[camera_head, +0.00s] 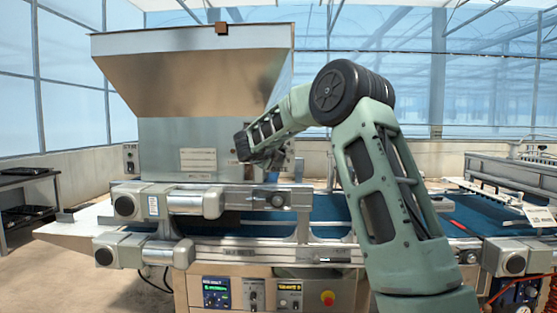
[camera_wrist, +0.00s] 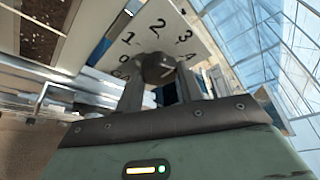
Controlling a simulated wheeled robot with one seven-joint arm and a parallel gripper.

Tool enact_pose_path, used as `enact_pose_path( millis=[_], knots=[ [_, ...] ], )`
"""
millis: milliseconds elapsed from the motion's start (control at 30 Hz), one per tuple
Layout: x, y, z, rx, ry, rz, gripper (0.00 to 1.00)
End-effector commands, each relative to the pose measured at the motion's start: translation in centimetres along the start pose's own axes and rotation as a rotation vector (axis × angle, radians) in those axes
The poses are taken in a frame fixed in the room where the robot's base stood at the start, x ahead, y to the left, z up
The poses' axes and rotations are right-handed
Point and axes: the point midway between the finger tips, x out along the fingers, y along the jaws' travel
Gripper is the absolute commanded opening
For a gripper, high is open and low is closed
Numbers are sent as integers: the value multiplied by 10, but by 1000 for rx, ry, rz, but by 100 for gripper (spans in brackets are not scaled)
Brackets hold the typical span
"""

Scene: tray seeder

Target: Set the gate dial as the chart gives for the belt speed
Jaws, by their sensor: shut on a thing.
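My gripper (camera_wrist: 160,82) is shut on the gate dial's dark round knob (camera_wrist: 158,66) in the wrist view, one finger on each side. The pale dial plate (camera_wrist: 178,28) behind it carries the numbers 0, 1, 2, 3 and 4 around the knob. I cannot make out a pointer mark. In the head view my arm reaches to the hopper (camera_head: 185,85) front, and my wrist covers the dial. A white label plate (camera_head: 198,160), perhaps the chart, is on the hopper front; its text is too small to read. A blue display (camera_head: 216,292) sits low on the machine.
A second small display (camera_head: 290,297) and a red button (camera_head: 327,297) are on the lower panel. The blue belt (camera_head: 330,208) runs under the hopper. Metal rails (camera_head: 230,250) cross the front. A dark side table (camera_head: 27,185) stands at the far left.

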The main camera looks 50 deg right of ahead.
Motion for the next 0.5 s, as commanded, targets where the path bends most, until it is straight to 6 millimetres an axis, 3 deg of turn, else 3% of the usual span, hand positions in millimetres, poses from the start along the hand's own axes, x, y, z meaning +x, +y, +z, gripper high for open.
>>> enact_pose_path(
  millis=[500],
  knots=[
    [1, 0, -3, 447, 4, 184, 15]
  ],
)
